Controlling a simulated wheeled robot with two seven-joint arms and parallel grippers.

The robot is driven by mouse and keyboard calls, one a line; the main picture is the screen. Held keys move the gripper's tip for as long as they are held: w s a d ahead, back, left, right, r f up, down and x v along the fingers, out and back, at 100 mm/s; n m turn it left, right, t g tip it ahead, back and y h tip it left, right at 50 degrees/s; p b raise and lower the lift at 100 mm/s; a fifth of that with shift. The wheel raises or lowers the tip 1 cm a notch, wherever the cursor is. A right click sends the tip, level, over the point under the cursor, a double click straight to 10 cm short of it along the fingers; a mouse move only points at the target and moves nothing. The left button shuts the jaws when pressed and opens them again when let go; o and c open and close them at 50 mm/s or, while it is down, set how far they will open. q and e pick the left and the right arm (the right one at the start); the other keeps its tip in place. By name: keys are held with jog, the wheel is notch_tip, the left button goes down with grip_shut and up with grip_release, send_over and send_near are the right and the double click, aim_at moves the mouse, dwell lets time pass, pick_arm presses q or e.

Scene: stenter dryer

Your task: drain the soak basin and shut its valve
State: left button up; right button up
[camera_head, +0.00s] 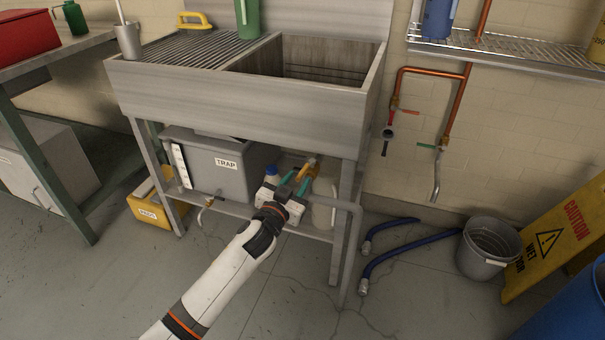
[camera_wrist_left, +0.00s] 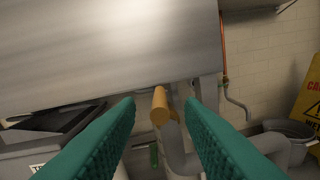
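The grey soak basin (camera_head: 235,108) stands on legs, with a ribbed drainboard at its left. I cannot tell whether water is in it. Under it, a yellow-orange valve handle (camera_head: 311,165) sits by the grey drain pipe. My left gripper (camera_head: 297,179) is under the basin close to the handle. Its fingers are open and apart in the left wrist view (camera_wrist_left: 163,112), with no visible contact. The valve body is partly hidden. My right gripper is not in view.
A grey TRAP box (camera_head: 215,165) sits on the lower shelf left of my gripper. The basin's front right leg (camera_head: 341,235) is close at the right. Blue hoses (camera_head: 405,246), a grey bucket (camera_head: 487,250) and a yellow caution sign (camera_head: 555,240) are on the floor.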

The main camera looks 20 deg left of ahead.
aim_at(307, 166)
pick_arm(q)
jog(key=shift+w+d+b, duration=0.15)
jog(key=shift+w, duration=1)
jog(key=shift+w+d+b, duration=0.1)
jog(key=shift+w+b, duration=0.05)
jog(key=shift+w, duration=0.95)
jog(key=shift+c, duration=0.2)
grip_shut()
